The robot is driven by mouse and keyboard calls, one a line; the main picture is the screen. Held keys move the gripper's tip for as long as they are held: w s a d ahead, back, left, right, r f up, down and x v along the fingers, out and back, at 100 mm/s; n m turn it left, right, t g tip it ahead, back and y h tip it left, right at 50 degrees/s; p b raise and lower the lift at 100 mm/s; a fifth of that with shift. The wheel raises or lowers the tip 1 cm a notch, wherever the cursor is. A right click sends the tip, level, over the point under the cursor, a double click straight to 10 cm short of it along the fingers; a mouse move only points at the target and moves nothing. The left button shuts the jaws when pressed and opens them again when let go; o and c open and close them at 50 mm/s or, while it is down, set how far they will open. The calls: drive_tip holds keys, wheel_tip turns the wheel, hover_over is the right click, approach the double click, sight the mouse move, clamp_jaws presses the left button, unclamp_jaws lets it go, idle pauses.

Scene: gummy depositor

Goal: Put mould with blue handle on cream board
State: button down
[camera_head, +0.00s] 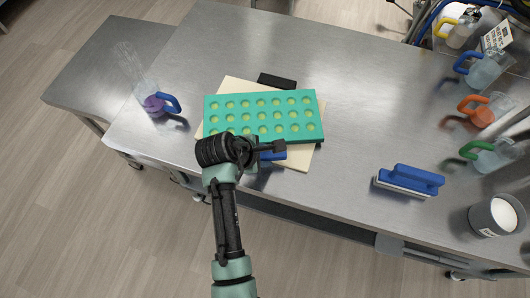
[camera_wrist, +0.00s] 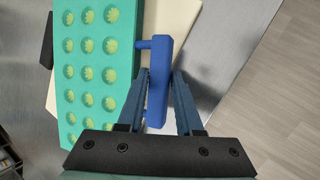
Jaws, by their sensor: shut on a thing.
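The teal mould (camera_head: 265,116), with rows of round yellow-green filled cups, lies over the middle of the cream board (camera_head: 300,159). The mould's blue handle (camera_head: 272,155) sticks out on the near side. In the wrist view the mould (camera_wrist: 92,60) is at left, the handle (camera_wrist: 158,80) at centre, and bare cream board (camera_wrist: 172,18) shows behind them. My gripper (camera_wrist: 161,73) is shut on the blue handle, one finger on each side. I cannot tell whether the mould touches the board or is held just above it. The mould hides much of the board.
A black bar (camera_head: 277,81) shows beyond the mould. A blue-handled brush (camera_head: 409,180) and a grey pot (camera_head: 497,215) stand to the right. Jugs with orange (camera_head: 480,109) and green (camera_head: 488,153) handles line the right edge. The steel table (camera_head: 350,75) is clear between.

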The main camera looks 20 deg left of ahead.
drive_tip(key=shift+f, duration=0.1)
drive_tip(key=c, duration=0.6)
unclamp_jaws()
drive_tip(key=shift+o, duration=0.2)
